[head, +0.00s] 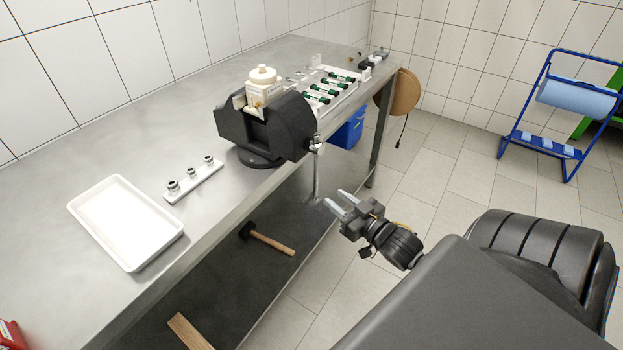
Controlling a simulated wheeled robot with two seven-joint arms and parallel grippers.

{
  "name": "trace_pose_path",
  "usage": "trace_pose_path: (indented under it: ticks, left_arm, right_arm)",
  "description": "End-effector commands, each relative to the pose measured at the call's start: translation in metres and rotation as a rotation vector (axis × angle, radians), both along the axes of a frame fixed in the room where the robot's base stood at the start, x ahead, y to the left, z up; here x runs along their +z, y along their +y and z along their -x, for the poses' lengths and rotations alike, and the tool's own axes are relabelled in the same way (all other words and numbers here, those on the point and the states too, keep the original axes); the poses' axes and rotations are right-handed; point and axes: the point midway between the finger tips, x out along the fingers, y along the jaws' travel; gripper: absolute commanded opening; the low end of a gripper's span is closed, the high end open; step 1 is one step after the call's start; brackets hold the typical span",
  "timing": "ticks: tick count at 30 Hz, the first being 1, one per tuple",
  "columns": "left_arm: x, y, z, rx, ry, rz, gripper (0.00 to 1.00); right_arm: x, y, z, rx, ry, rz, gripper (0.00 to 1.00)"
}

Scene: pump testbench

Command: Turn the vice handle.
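The black vice (292,128) is mounted at the front edge of the steel workbench (110,115). A cream-coloured pump part (264,86) sits between its jaws. The vice handle (317,175) is a thin metal bar hanging roughly upright from the screw on the vice's front side. My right gripper (335,197) is just right of the handle's lower end, with its fingers pointing up and left toward the bench. The fingers are apart with nothing seen between them. Whether a fingertip touches the bar cannot be told. My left gripper is out of view.
A white tray (87,206) and a white strip with several small fittings (178,196) lie on the bench left of the vice. A holder with green-marked parts (349,91) stands behind it. A hammer (268,241) lies on the lower shelf. Floor at right is open before a blue roll stand (551,118).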

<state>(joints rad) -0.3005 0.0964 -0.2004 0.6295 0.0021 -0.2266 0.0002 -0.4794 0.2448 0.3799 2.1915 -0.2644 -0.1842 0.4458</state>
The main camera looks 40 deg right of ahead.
Motion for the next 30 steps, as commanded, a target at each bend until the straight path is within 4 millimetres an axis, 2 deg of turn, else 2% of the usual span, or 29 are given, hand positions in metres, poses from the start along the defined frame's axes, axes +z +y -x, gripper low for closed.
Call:
trace_pose_path:
  ticks: [1,4,11,14,24,30]
  left_arm:
    - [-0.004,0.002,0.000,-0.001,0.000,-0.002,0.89]
    - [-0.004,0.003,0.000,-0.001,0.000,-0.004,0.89]
    - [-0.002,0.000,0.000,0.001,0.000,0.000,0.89]
    - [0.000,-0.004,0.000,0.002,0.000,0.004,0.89]
    - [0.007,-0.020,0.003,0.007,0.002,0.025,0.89]
    - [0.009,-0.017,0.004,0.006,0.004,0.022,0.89]
  right_arm:
    - [0.011,0.002,0.002,0.009,-0.025,0.008,0.33]
    - [0.025,0.005,0.004,0.018,-0.052,0.016,0.33]
    - [0.029,0.005,-0.002,0.019,-0.058,0.016,0.33]
    - [0.029,0.006,-0.015,0.019,-0.059,0.015,0.33]
    - [0.029,0.008,-0.077,0.018,-0.058,0.015,0.33]
    - [0.028,0.008,-0.099,0.017,-0.056,0.015,0.33]
